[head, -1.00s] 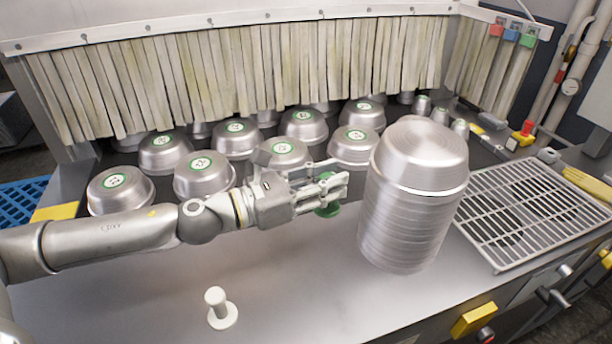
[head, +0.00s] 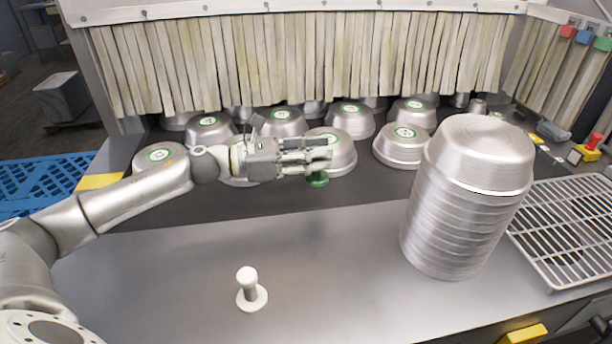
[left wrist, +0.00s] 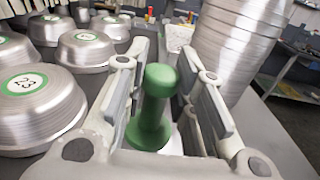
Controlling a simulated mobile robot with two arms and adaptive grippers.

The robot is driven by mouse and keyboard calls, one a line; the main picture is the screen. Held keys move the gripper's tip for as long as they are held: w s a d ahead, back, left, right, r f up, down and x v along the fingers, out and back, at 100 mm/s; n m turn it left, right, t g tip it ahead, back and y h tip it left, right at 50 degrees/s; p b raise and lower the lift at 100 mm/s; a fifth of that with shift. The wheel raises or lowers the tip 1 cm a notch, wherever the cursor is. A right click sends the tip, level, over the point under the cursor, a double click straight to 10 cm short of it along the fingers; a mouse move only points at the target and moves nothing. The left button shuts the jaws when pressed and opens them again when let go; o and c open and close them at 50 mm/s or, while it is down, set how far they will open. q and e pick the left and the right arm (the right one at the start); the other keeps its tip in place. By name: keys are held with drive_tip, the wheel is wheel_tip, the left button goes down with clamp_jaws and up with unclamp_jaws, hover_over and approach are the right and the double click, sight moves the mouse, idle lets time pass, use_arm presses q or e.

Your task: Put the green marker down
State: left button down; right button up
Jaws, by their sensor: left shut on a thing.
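The green marker (left wrist: 153,110) is a small peg with a wide round base. My left gripper (head: 318,160) is shut on it; in the left wrist view it stands between the two fingers (left wrist: 167,90). In the head view the marker (head: 317,180) shows just below the fingertips, in front of an upturned pan. Whether its base touches the surface below cannot be told. A white marker (head: 248,288) of like shape stands upright alone on the steel counter (head: 340,265). My right gripper is not in view.
A tall stack of upturned pans (head: 460,200) stands right of my left gripper. Several pans with green-ringed labels, one of them a pan (head: 403,140), sit behind it before a strip curtain (head: 300,60). A wire rack (head: 570,235) lies at the right. The front middle counter is mostly clear.

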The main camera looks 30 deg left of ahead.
use_arm(q)
drive_tip(key=a+f, duration=0.1)
drive_tip(key=f, duration=0.1)
drive_tip(key=w+a+f, duration=0.1)
drive_tip(key=a+f, duration=0.2)
drive_tip(key=shift+w+f, duration=0.3)
drive_tip(key=shift+w, duration=0.1)
wheel_tip(320, 180, down, 2)
drive_tip(key=shift+f+p, duration=0.1)
drive_tip(key=shift+p, duration=0.6)
drive_tip(key=shift+f, duration=0.4)
drive_tip(key=shift+f, duration=0.1)
drive_tip(key=c, duration=1.7)
unclamp_jaws()
drive_tip(key=shift+f, duration=0.1)
drive_tip(key=o, duration=0.5)
